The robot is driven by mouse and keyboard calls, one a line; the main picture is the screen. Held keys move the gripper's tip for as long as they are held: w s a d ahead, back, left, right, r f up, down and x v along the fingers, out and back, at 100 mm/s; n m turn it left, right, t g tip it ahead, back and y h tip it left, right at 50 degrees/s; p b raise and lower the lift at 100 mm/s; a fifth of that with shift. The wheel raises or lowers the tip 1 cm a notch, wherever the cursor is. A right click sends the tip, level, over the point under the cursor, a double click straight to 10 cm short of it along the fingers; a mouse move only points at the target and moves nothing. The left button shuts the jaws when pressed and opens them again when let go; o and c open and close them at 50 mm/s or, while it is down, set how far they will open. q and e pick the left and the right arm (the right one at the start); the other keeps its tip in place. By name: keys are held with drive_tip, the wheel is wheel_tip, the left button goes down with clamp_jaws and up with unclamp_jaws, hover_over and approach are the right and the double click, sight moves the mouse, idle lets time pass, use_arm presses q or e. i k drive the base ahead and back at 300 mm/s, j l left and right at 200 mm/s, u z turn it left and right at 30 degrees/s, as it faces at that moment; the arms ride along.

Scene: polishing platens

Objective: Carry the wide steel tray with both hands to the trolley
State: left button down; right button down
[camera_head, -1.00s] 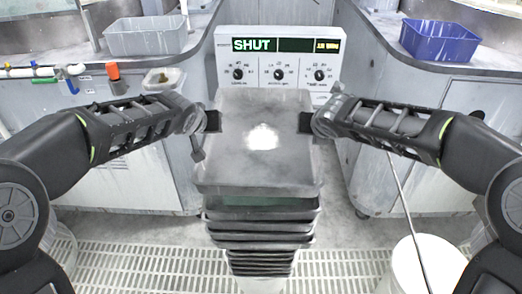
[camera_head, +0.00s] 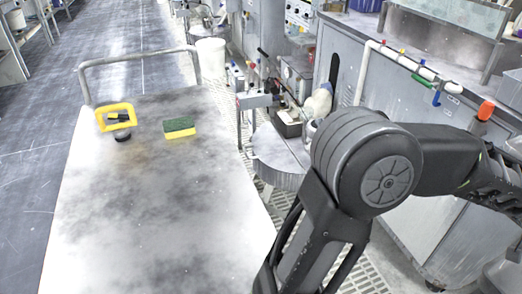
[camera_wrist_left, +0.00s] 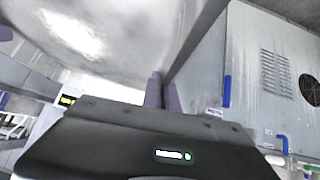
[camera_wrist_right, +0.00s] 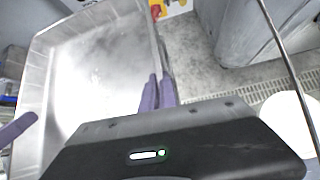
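The wide steel tray shows in the right wrist view (camera_wrist_right: 100,70) as a grey pan with raised walls; the part in view looks empty. My right gripper (camera_wrist_right: 158,92) is closed on its wall. In the left wrist view a grey tray surface (camera_wrist_left: 120,45) fills the top, and my left gripper (camera_wrist_left: 162,90) is closed at its edge. The tray and both gripper tips are outside the head view. The trolley (camera_head: 150,225) shows at left in the head view, with a pale stained top and a tube handle (camera_head: 135,58) at its far end.
On the trolley's far part are a yellow-framed tool (camera_head: 116,116) and a green-yellow sponge (camera_head: 179,127); its near part is bare. A round grey stand (camera_head: 280,155) is beside it. A white bucket (camera_head: 210,58) stands behind. A white bucket (camera_wrist_right: 290,125) shows in the right wrist view.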

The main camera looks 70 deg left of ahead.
sight(158, 232)
drive_tip(key=k+u, duration=0.5)
drive_tip(key=k+j+u, duration=1.05)
drive_tip(key=j, duration=0.2)
drive_tip(key=i, duration=0.05)
